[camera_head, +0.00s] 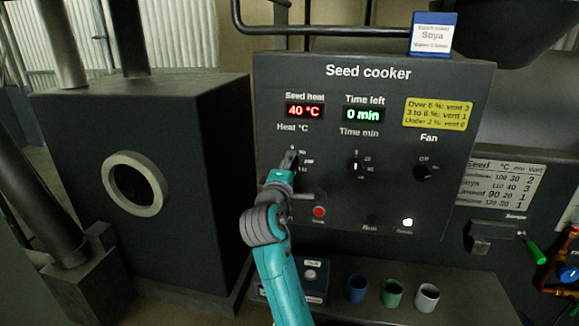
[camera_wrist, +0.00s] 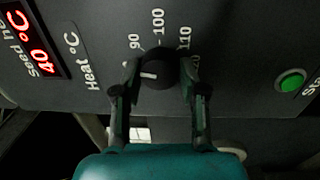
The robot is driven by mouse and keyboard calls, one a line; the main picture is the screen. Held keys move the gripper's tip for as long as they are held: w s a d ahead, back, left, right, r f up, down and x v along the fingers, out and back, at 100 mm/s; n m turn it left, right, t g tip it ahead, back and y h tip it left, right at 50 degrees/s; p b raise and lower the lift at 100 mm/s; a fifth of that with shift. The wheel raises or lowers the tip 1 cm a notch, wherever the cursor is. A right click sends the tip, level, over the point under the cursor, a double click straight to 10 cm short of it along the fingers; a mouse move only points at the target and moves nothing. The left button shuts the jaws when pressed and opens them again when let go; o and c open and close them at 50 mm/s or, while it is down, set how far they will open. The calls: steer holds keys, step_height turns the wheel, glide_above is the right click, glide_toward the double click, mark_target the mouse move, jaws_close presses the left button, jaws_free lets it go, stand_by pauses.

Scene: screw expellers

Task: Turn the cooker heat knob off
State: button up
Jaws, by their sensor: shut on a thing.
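The heat knob (camera_wrist: 158,70) is a dark round knob on the grey seed cooker panel (camera_head: 325,110), under the "Heat °C" label. In the wrist view its white pointer points left in the picture, which is upward on the panel. The 90, 100 and 110 marks lie away from the pointer. My gripper (camera_wrist: 158,82) is shut on the knob, one finger on each side. In the head view my gripper (camera_head: 290,165) covers most of the knob. The seed heat display (camera_head: 305,111) reads 40 °C.
The time knob (camera_head: 357,167) and fan knob (camera_head: 424,171) are to the right. A green button (camera_wrist: 290,80) shows in the wrist view. A red button (camera_head: 319,211) is below my gripper. Blue, green and grey cups (camera_head: 427,297) stand on the ledge beneath.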

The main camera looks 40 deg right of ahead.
steer(key=shift+n, duration=1.2)
steer(key=o, duration=1.1)
steer(key=shift+o, duration=0.2)
steer(key=shift+a, duration=0.1)
steer(key=r+v, duration=0.1)
steer(key=v, duration=1)
steer(key=shift+s+a+f, duration=0.3)
steer(key=shift+s+f, duration=0.1)
steer(key=shift+f, duration=0.15)
